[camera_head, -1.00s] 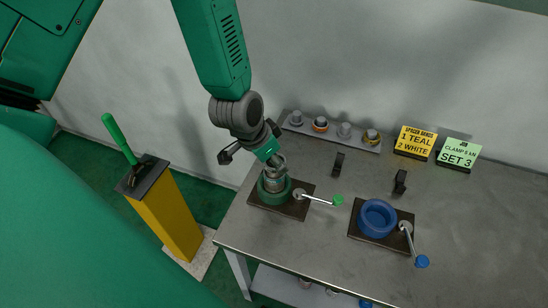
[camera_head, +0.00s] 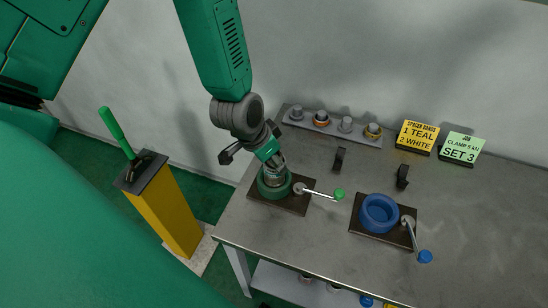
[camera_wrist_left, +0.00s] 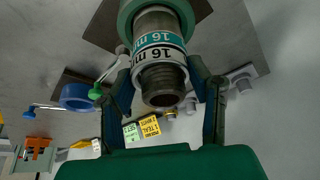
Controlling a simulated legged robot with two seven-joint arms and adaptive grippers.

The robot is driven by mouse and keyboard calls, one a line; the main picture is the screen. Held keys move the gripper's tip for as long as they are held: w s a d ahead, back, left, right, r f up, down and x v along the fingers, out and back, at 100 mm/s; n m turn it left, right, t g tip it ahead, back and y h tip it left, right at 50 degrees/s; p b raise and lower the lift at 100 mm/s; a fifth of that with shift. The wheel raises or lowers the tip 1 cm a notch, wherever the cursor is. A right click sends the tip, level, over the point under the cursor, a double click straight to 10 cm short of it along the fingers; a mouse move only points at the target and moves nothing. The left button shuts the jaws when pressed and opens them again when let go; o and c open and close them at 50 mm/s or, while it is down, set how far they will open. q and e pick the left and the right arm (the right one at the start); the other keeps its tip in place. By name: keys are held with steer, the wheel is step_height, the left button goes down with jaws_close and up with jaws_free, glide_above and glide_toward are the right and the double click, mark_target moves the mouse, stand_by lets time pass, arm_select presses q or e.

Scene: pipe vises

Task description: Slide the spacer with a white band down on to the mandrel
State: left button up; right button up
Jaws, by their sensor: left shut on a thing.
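The spacer with a white band (camera_wrist_left: 158,54) is around the mandrel, between the fingers of my left gripper (camera_wrist_left: 163,70). The mandrel's threaded end (camera_wrist_left: 163,84) sticks out through it towards the wrist camera. A teal-banded spacer (camera_wrist_left: 158,39) lies directly beyond it on the same mandrel; I cannot tell whether the two touch. The mandrel stands in the green pipe vise (camera_head: 263,188) at the left of the bench. In the head view my left gripper (camera_head: 275,170) is shut on the white-banded spacer just over this vise. My right gripper is not in view.
A blue vise (camera_head: 379,214) stands to the right. Behind are a rack (camera_head: 333,130) of several small parts, two black holders, a yellow spacer sign (camera_head: 417,137) and a green clamp sign (camera_head: 460,148). A yellow pedestal with a green-handled lever (camera_head: 117,131) stands left of the bench.

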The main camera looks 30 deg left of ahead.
arm_select(q)
steer(key=o, duration=1.1)
steer(key=shift+f, duration=0.1)
steer(key=shift+o, duration=0.2)
steer(key=shift+s+r, duration=0.1)
steer(key=shift+r, duration=0.4)
steer(key=v, duration=1.1)
steer(key=shift+a+f, duration=0.1)
steer(key=shift+a, duration=0.05)
steer(key=shift+s, duration=0.1)
